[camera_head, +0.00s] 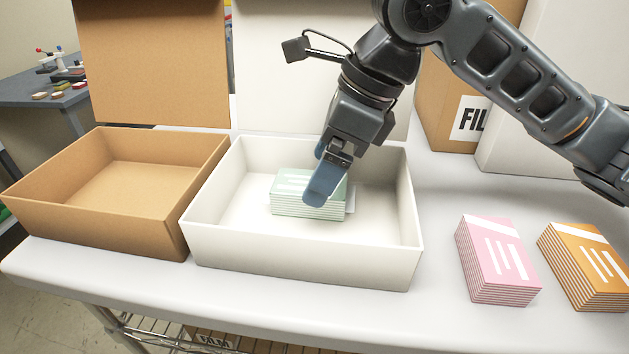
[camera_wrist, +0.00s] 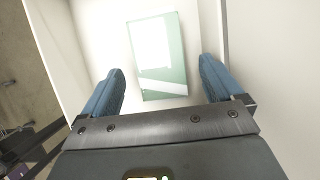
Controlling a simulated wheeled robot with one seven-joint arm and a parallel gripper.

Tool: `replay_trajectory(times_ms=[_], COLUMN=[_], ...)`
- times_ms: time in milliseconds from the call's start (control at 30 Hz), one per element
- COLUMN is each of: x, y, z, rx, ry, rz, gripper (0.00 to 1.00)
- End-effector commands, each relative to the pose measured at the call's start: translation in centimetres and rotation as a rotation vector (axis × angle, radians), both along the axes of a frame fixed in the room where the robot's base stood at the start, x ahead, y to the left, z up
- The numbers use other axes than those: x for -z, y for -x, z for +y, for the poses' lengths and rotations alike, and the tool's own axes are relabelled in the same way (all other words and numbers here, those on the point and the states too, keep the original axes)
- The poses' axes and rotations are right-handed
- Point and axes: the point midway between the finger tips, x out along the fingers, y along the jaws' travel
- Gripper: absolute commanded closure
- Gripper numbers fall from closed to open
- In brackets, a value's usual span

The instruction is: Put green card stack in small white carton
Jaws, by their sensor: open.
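The green card stack (camera_head: 290,192) lies inside the small white carton (camera_head: 300,258), near the middle of its floor. It also shows in the wrist view (camera_wrist: 160,80), flat, between and beyond my fingers. My gripper (camera_head: 325,180) is over the carton, pointing down close above the stack, and hides part of it in the head view. In the wrist view my gripper (camera_wrist: 162,85) has its two blue fingers wide apart, with a gap on both sides of the stack. The carton's lid stands upright behind it.
An open brown carton (camera_head: 95,225) stands just left of the white one. A pink card stack (camera_head: 495,258) and an orange card stack (camera_head: 588,262) lie on the table to the right. Larger boxes marked FILM (camera_head: 450,105) stand at the back right.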

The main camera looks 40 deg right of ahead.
Motion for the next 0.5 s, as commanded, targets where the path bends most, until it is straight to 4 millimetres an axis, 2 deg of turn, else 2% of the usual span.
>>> replay_trajectory(times_ms=[200,333,500], x=[-4.2,-6.0,-7.2], y=[1.2,1.7,2.1], z=[-1.3,-1.7,-2.1], rx=[0.001,-0.001,0.000], ry=[0.002,0.000,0.000], rz=[-0.004,-0.002,0.000], gripper=[0.06,0.06,0.06])
